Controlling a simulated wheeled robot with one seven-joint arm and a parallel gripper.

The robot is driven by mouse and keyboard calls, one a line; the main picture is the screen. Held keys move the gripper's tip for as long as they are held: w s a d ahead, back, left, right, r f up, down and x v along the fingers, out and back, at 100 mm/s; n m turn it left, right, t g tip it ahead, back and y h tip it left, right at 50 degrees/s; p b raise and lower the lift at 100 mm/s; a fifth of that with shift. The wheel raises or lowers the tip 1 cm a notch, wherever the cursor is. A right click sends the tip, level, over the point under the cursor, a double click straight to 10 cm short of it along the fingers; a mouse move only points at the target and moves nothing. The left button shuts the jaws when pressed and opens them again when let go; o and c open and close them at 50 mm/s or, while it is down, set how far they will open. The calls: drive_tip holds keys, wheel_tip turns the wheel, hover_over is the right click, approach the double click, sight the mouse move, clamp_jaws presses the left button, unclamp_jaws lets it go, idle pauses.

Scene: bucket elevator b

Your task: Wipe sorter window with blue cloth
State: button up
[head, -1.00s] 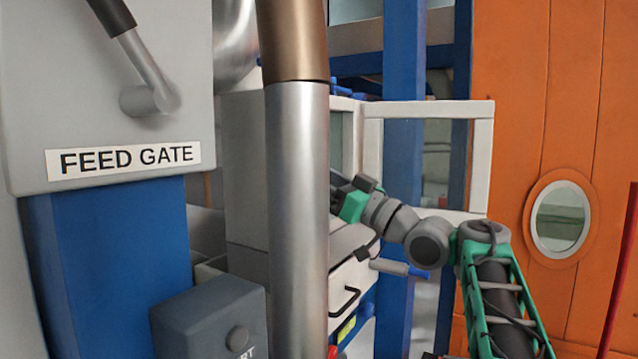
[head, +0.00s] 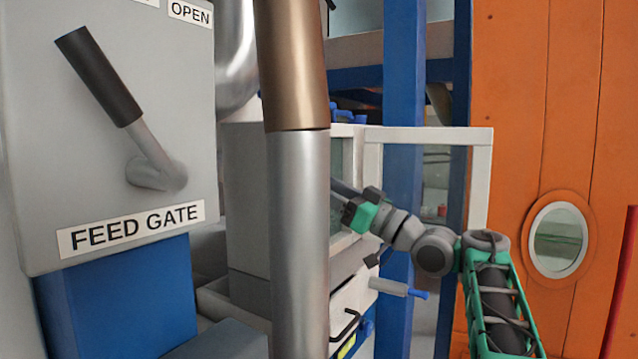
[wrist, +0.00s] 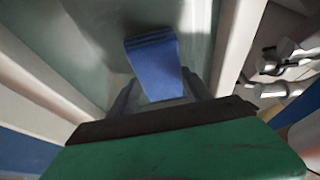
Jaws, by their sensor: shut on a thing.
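The blue cloth (wrist: 155,65) shows in the wrist view as a folded pad between the two fingers of my gripper (wrist: 158,92), which is shut on it. The cloth lies in front of a grey-green pane, the sorter window (wrist: 90,45), inside a pale frame. I cannot tell whether cloth and pane touch. In the head view my gripper (head: 343,192) reaches left toward the pale sorter cabinet. The metal pipe hides the cloth and most of the cabinet front there.
A vertical metal pipe (head: 298,210) stands in front of the cabinet. A white-framed glazed panel (head: 480,180) and a blue post (head: 403,90) are near my arm. The feed gate box (head: 100,130) with a lever is at left. An orange wall (head: 540,90) with an oval window is at right.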

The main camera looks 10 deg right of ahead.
drive_tip(key=shift+w+d+p, duration=2.5)
drive_tip(key=shift+w+p, duration=0.05)
drive_tip(key=shift+p, duration=0.55)
drive_tip(key=s+a+b, duration=0.7)
drive_tip(key=s+b, duration=0.1)
drive_tip(key=b, duration=0.3)
drive_tip(key=shift+a+b, duration=0.35)
drive_tip(key=shift+a, duration=0.05)
